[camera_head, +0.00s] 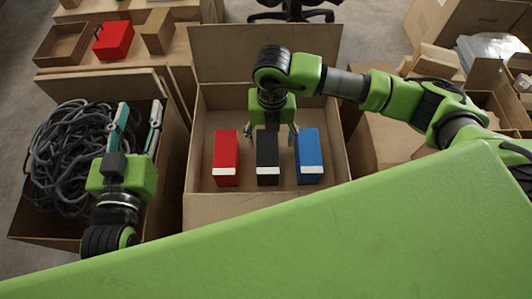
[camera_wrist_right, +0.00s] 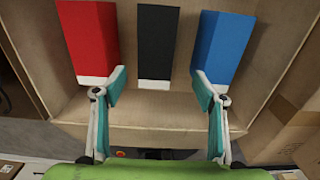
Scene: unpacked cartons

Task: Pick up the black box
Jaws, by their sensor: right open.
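The black box (camera_head: 267,155) stands in an open carton between a red box (camera_head: 226,155) and a blue box (camera_head: 308,153). My right gripper (camera_head: 271,132) is over the carton with its fingers spread above the black box, which it does not grip. In the right wrist view the black box (camera_wrist_right: 156,42) lies between the two teal fingertips (camera_wrist_right: 157,75), with a gap on each side. The fingertips overlap the lower ends of the red box (camera_wrist_right: 89,40) and blue box (camera_wrist_right: 222,47) there. My left gripper (camera_head: 138,115) is open and empty at the left.
The carton (camera_head: 200,100) has walls around the boxes and a raised flap behind. A carton of dark cables (camera_head: 62,150) stands at the left, under my left gripper. More cartons stand at the right; a red case (camera_head: 113,40) sits at the back left.

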